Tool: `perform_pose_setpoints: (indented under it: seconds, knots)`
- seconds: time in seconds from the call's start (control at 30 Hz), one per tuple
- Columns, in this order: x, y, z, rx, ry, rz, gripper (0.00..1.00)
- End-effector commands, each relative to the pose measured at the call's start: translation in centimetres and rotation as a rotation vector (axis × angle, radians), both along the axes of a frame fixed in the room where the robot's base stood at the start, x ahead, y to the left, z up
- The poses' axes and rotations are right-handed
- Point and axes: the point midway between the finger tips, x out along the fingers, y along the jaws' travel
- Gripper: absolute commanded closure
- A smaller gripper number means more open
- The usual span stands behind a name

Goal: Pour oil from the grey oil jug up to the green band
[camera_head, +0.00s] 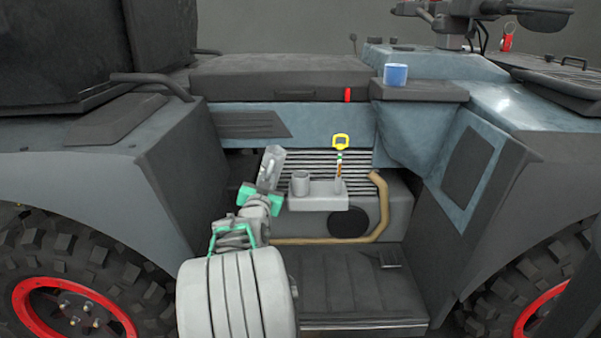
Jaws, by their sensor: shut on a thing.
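My gripper (262,197), with green parts at its end, is shut on the grey oil jug (271,163). The jug is held up in front of the engine bay and tilted, its upper end leaning right. Just right of it is a grey round filler neck (300,183) on a light grey block. The jug appears apart from the neck. Right of the neck stands a thin gauge (339,168) with coloured bands, a green band (339,157) near its top, and a yellow ring handle (341,141). Oil and its level are too small to tell.
A tan pipe (381,205) bends around the engine's right side. A blue mug (395,75) stands on a dark ledge above right. A dark step (340,280) lies below. Grey fenders with big red-rimmed wheels flank the bay on both sides.

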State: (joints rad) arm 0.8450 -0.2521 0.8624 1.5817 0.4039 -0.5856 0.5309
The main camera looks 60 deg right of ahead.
Motion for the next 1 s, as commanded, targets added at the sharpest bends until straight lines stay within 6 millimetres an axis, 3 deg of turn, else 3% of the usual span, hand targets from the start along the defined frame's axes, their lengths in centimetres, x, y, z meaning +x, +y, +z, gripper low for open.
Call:
perform_pose_setpoints:
  seconds: [0.53, 0.77, 1.0]
  knots:
    - [-1.9, -0.8, 0.1, 0.130, -0.328, 0.000, 1.00]
    - [-1.9, -0.8, 1.5, 0.187, -0.467, 0.001, 1.00]
    - [-1.6, -0.7, 1.1, 0.238, -0.590, 0.002, 1.00]
